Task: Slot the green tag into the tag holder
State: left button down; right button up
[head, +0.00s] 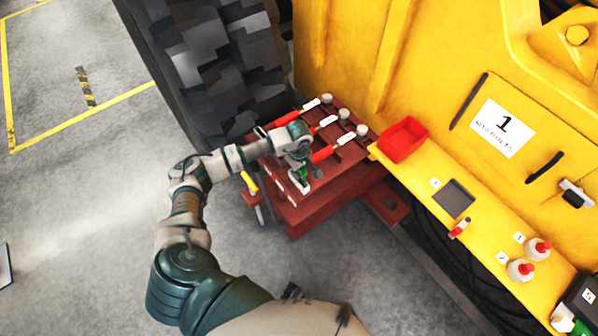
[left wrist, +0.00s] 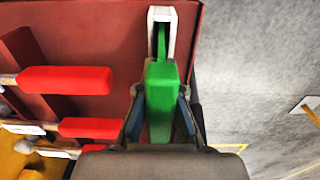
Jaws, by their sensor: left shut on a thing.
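The green tag (left wrist: 160,100) is between the two fingers of my left gripper (left wrist: 160,118), which is shut on it. Its narrower far end lies within the outline of a white U-shaped frame (left wrist: 172,28), which looks like the tag holder, at the edge of the red-brown casting. I cannot tell how deep the tag sits or whether it touches the frame. In the head view my left gripper (head: 301,170) is over the casting's near corner, with a little of the green tag (head: 302,175) showing. My right gripper is not in view.
Red-handled tools (head: 323,152) lie across the red-brown casting stack (head: 340,172), close to my left gripper. A red bin (head: 403,139) and a dark tray (head: 454,199) sit on the yellow ledge at right. A black tyre (head: 215,60) stands behind. Grey floor is free at left.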

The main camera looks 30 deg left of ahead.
pick_arm(q)
jog(key=shift+f, duration=0.25)
jog(key=c, duration=1.2)
grip_release()
jog(key=shift+c, duration=0.2)
notch_tip(320, 180, up, 12)
jog(key=shift+f, duration=0.1)
notch_tip(320, 180, up, 7)
jog(key=p, duration=0.3)
jog(key=shift+p, duration=0.3)
